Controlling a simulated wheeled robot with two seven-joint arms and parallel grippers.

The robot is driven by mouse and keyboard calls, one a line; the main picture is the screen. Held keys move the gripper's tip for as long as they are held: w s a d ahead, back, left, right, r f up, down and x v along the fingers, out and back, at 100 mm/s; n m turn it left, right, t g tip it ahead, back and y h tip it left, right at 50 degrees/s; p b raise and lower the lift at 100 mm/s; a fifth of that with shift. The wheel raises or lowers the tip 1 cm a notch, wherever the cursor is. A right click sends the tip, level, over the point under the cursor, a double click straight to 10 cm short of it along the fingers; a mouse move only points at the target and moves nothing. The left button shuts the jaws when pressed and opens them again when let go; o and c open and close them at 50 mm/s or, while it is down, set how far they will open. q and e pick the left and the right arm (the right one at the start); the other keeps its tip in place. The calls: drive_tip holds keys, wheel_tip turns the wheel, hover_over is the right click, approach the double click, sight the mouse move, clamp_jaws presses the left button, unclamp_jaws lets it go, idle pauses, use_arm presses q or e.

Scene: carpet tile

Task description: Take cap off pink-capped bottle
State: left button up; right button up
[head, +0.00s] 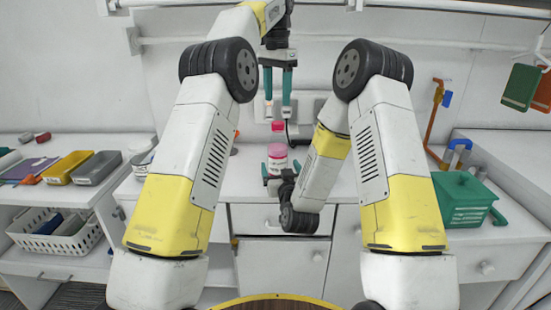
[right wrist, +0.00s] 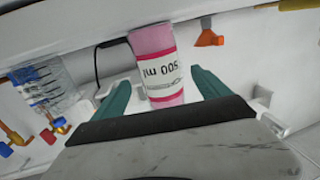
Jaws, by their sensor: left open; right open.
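The bottle (head: 278,152) stands on the white counter in the middle of the head view, with pink bands and a white label. In the right wrist view the bottle (right wrist: 152,45) shows upside down with "500 ml" on its label. A pink cap-like piece (head: 278,126) is just above it; I cannot tell whether a pale neck joins them. My left gripper (head: 277,117) is open, pointing down from above, its fingertips just over the pink piece. My right gripper (head: 281,176) is open low at the bottle's front. Its green fingers (right wrist: 163,88) lie on either side of the bottle, apart from it.
On the left counter are a yellow tray (head: 68,167), a grey tray (head: 98,168) and a purple sheet (head: 30,168). A white basket (head: 62,240) is on the shelf below. A green box (head: 462,195) stands at the right. The counter right of the bottle looks mostly clear.

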sight(276, 157)
drive_tip(key=shift+w+a+f, duration=0.15)
drive_tip(key=shift+w, duration=0.2)
drive_tip(key=shift+w+a, duration=0.2)
drive_tip(key=shift+w, duration=1)
drive_tip(key=shift+w+a, duration=0.2)
drive_tip(key=shift+w, duration=0.95)
drive_tip(key=shift+w+a, duration=0.2)
drive_tip(key=shift+w, duration=1)
clamp_jaws()
